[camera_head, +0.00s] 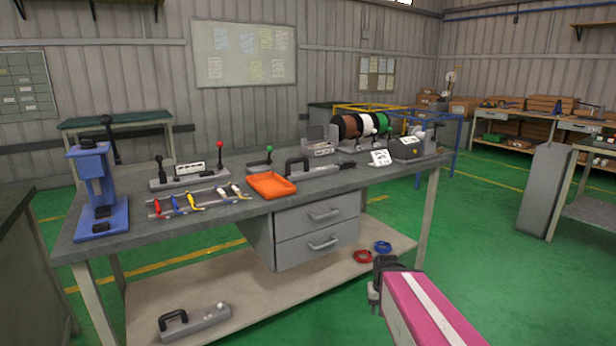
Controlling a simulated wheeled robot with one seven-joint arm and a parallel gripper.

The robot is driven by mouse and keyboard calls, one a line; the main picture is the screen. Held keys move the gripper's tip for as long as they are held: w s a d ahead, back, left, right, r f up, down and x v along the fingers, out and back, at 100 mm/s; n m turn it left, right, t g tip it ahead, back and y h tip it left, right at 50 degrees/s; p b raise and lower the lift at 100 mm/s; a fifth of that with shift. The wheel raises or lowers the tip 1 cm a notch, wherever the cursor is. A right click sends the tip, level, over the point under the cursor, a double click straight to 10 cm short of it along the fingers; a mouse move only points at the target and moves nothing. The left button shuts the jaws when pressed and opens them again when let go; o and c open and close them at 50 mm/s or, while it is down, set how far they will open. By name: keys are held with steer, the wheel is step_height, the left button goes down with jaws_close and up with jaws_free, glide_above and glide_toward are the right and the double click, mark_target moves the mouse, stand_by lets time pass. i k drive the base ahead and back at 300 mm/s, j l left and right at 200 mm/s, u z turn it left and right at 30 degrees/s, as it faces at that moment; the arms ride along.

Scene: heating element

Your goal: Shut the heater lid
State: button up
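A low grey unit with a black arched handle (312,171) sits on the workbench right of the orange tray; it may be the heater. A similar grey piece with a black handle (195,324) lies on the bench's lower shelf. I cannot tell which one is the heater, or whether a lid stands open. My gripper (373,295) is at the lower right, in front of the bench and well apart from both units. It is small and dark in the picture, so its finger opening cannot be made out.
The workbench (345,182) also holds a blue press (97,190), an orange tray (271,185), hand tools (190,203), lever fixtures and cable spools (365,126). Red and blue coils lie on the lower shelf. Green floor is clear to the right, up to a grey panel (545,190).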

mark_target(317, 133)
steer(key=i+l+z, duration=0.15)
steer(key=i+z, duration=0.15)
steer(key=z, duration=0.15)
steer(key=i+z, duration=0.3)
steer(key=z, duration=0.15)
steer(key=i+z, duration=0.3)
steer(key=z, duration=0.2)
steer(key=i+z, duration=0.3)
steer(key=i, duration=0.45)
steer(key=i+z, duration=0.25)
steer(key=i, duration=0.55)
steer(key=i+u, duration=0.1)
steer(key=i, duration=0.8)
steer(key=i+l, duration=0.1)
steer(key=i, duration=0.75)
steer(key=i+u, duration=0.7)
steer(key=i+l+u, duration=0.15)
steer(key=i+u, duration=0.2)
steer(key=i+j+u, duration=0.15)
steer(key=u, duration=0.25)
steer(key=i+u, duration=0.55)
steer(key=u, duration=0.25)
steer(key=i+u, duration=0.25)
steer(key=u, duration=0.15)
steer(key=i+l+u, duration=0.1)
steer(key=i+u, duration=0.3)
steer(key=i, duration=1.1)
steer(key=i+l, duration=0.15)
steer(key=i, duration=3.25)
